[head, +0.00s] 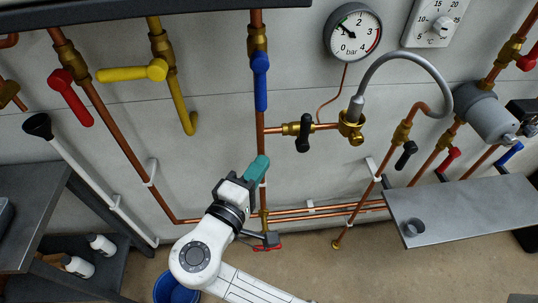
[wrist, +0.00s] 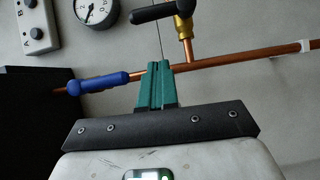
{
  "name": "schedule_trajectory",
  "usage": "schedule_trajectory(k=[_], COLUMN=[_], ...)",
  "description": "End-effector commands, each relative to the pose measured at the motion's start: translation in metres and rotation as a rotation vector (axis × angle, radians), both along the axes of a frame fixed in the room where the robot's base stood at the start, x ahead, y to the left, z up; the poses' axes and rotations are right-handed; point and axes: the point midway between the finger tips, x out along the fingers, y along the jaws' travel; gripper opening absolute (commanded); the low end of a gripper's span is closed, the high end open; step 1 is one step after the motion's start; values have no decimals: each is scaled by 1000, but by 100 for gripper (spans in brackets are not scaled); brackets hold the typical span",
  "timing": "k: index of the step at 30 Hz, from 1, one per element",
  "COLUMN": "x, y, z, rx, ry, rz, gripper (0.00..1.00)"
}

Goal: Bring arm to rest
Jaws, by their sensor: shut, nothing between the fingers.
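My gripper (head: 259,167) has teal fingers and shows in the head view in front of the vertical copper pipe (head: 259,140), above the low horizontal pipes. In the wrist view my gripper (wrist: 157,72) has its two fingers pressed together with nothing between them. The copper pipe (wrist: 225,61) runs behind the fingertips there; I cannot tell whether they touch it. My white arm (head: 225,240) reaches up from the bottom of the head view.
A blue lever (head: 260,82) and a black-handled valve (head: 303,132) are above my gripper. The pressure gauge (head: 353,32) is on the wall. A grey shelf (head: 470,208) stands at right, a dark bench (head: 30,210) at left. A blue bucket (head: 175,290) is beside my arm.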

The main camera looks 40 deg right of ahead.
Motion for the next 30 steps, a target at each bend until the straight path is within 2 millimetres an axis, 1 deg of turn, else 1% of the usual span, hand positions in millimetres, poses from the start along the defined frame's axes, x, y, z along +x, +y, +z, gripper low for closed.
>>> schedule_trajectory(k=[1, 3, 7, 15, 17, 20, 23, 24, 27, 30], x=[-1, -4, -6, -7, -11, -22, -42, -52, -79, -107], y=[8, 13, 19, 20, 12, -10, -36, -45, -60, -67], z=[-1, 0, 0, 0, -9, -35, -75, -91, -129, -160], rx=[0, 0, -1, 3, 43, 169, 360, 443, 649, 848], ry=[-2, -2, -1, 1, 15, 53, 100, 117, 150, 172], rz=[4, 3, 1, 0, -8, -31, -65, -82, -120, -154], gripper=[0, 0, 0, 0, 0, 0, 0, 0, 0, 0])
